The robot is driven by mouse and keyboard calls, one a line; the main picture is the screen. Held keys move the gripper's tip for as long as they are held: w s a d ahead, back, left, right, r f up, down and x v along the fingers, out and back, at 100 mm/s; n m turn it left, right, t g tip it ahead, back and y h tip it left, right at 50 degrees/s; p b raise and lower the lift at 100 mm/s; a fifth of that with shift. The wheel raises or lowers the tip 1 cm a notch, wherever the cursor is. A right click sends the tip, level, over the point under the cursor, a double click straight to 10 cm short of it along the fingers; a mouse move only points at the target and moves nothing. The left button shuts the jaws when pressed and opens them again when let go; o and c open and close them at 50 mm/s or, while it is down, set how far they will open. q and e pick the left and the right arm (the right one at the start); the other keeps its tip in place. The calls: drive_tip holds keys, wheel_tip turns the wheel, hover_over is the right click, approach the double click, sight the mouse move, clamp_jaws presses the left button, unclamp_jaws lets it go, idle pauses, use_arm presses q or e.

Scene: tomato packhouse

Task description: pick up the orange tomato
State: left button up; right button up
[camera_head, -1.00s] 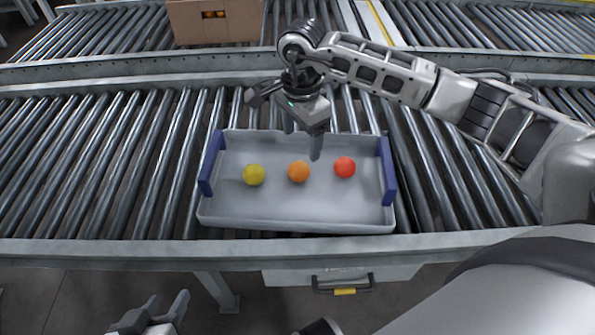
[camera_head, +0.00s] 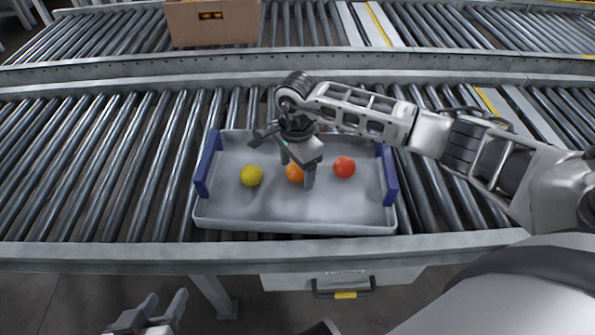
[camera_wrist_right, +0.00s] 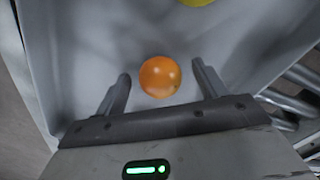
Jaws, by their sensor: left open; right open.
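The orange tomato (camera_head: 294,173) lies in the grey tray (camera_head: 250,214), between a yellow tomato (camera_head: 252,176) and a red tomato (camera_head: 344,167). My right gripper (camera_head: 298,176) is open over the tray and partly hides the orange tomato in the head view. In the right wrist view the orange tomato (camera_wrist_right: 160,77) sits between the two spread fingers, with a gap on both sides. Whether the fingertips are level with it is hard to tell. My left gripper (camera_head: 164,310) is open and empty, low at the front, away from the conveyor.
The tray has blue end handles (camera_head: 208,164) and stands on a roller conveyor (camera_head: 100,165). A cardboard box (camera_head: 213,25) stands on the rear conveyor. Inside the tray, the front strip is bare. The rollers left of the tray are clear.

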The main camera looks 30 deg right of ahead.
drive_tip(key=c, duration=0.8)
drive_tip(key=shift+r, duration=0.2)
